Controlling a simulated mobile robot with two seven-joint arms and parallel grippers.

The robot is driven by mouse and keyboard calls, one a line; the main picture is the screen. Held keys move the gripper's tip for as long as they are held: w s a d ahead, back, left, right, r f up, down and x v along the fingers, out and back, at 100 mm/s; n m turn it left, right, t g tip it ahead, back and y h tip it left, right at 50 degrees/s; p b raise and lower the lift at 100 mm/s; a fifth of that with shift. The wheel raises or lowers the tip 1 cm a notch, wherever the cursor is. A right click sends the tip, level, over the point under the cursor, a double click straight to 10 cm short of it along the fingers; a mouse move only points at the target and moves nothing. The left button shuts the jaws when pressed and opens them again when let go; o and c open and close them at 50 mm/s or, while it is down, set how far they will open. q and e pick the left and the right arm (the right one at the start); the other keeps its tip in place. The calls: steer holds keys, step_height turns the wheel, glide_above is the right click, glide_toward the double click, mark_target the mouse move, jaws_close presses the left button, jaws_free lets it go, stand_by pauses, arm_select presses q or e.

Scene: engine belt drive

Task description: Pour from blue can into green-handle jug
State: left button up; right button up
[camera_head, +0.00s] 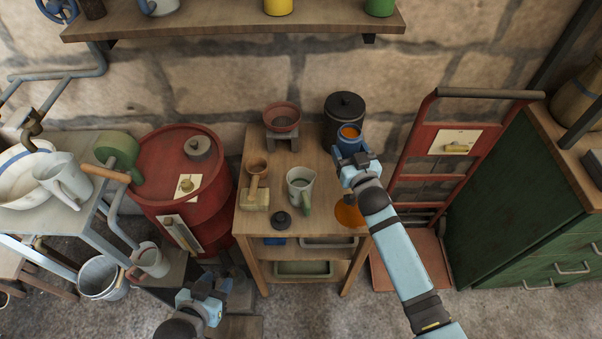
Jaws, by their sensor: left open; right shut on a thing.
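The blue can (349,139) is upright at the back right of the small wooden table. Its open top shows an orange-brown inside. My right gripper (352,155) is shut on the can and hides much of its body; I cannot tell whether its base touches the table. The green-handle jug (298,183) stands upright on the table, left of the can and nearer the front. It is pale grey, with its green handle towards the front right. My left gripper (209,297) is open and empty, low at the front, left of the table and apart from it.
A red drum (205,205) stands left.

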steer(key=shift+n+y, duration=0.4)
steer(key=shift+y, duration=0.2)
steer(key=shift+s+a+f, duration=0.15)
steer(key=shift+s+f, duration=0.05)
steer(key=shift+f, duration=0.45)
steer(key=shift+s+a+f, duration=0.15)
steer(key=shift+f, duration=0.55)
steer(key=shift+s+a+f, duration=0.15)
steer(key=shift+s+f, duration=0.05)
steer(key=shift+f, duration=0.45)
steer(key=shift+f, duration=0.15)
steer(key=shift+s+a+f+n+g+b, duration=0.15)
steer(key=shift+a+f+n+g+b, duration=0.2)
steer(key=shift+n+b, duration=0.55)
steer(key=shift+a+r+n, duration=0.2)
steer(key=shift+r+n, duration=0.1)
steer(key=shift+n, duration=0.5)
steer(key=shift+s+a+r+n, duration=0.1)
steer(key=shift+a+r+n, duration=0.05)
steer(key=shift+n, duration=0.15)
steer(key=shift+a+f+n, duration=0.2)
steer(key=shift+f+n, duration=0.05)
steer(key=shift+n, duration=0.15)
steer(key=shift+s+a+f+n+b, duration=0.1)
steer(key=shift+a+f+n+b, duration=0.1)
steer(key=shift+n+b, duration=0.25)
steer(key=shift+s+a+r+n+p, duration=0.1)
steer(key=shift+a+r+n+p, duration=0.3)
steer(key=shift+n, duration=0.45)
